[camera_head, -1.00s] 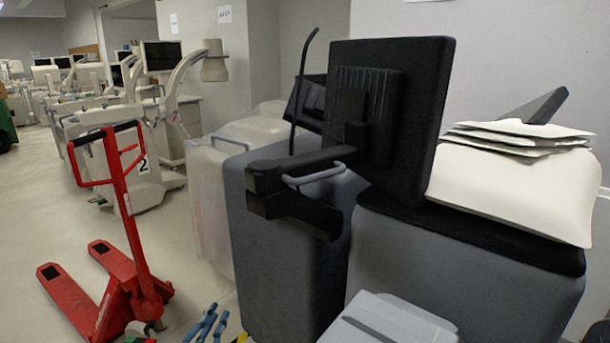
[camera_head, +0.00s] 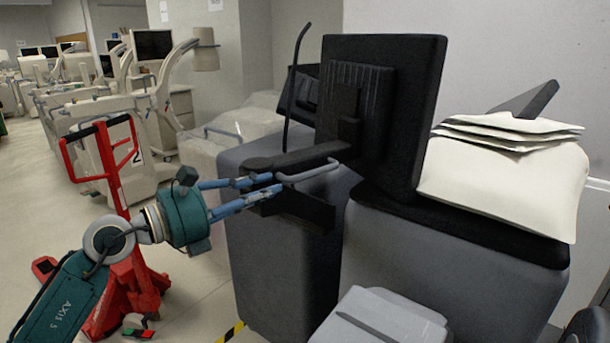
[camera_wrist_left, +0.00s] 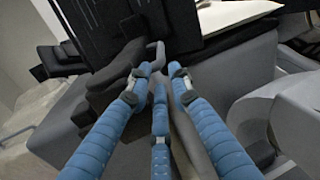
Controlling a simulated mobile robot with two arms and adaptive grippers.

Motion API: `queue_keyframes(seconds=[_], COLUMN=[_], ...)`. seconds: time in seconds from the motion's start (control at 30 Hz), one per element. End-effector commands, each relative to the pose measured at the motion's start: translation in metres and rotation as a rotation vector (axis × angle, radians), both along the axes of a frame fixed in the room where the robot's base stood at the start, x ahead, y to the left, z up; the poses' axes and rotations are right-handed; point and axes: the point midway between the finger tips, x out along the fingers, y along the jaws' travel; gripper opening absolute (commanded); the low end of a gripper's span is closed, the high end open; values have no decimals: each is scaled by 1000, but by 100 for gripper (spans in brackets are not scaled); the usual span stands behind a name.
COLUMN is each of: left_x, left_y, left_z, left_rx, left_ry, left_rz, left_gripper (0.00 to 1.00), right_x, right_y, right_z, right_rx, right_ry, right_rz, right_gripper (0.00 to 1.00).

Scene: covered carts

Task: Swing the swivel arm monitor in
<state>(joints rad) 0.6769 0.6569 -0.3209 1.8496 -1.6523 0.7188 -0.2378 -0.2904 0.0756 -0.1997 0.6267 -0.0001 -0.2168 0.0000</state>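The black swivel arm monitor (camera_head: 415,110) shows its back in the head view, above the dark grey covered carts. Its black swivel arm (camera_head: 295,158) reaches left from behind the screen, with a grey curved handle (camera_head: 318,172) beside it. My left gripper (camera_head: 272,184) has blue fingers pointing right, with their tips at the left end of the handle. The left wrist view shows the fingers (camera_wrist_left: 158,78) spread apart, with the dark monitor back (camera_wrist_left: 110,30) ahead. I cannot tell whether the fingertips touch the handle. My right gripper is not in view.
A covered cart (camera_head: 270,270) stands under the swivel arm. White covers (camera_head: 500,185) lie on the cart at the right, and a light grey box (camera_head: 380,325) is in front. A red pallet jack (camera_head: 125,275) stands behind my left arm. Floor is open at the left.

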Motion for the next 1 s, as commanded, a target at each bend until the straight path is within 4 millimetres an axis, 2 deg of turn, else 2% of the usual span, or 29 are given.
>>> queue_keyframes(seconds=[0.2, 0.5, 0.7, 0.97, 1.0], left_x=[23, 55, 63, 64, 64], left_y=[-31, -69, -80, -80, -80], left_z=[5, 3, 1, 0, 0], left_rx=[-5, -5, -4, -4, -4], left_ry=[3, 4, 1, 1, 1], left_rz=[-5, -4, -3, -3, -3], left_gripper=[20, 20, 20, 20, 14], right_x=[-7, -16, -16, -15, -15], right_y=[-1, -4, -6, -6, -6], right_z=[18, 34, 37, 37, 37], right_rx=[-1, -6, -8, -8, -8], right_ry=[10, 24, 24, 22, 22], right_rz=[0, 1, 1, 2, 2], right_gripper=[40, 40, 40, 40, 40])
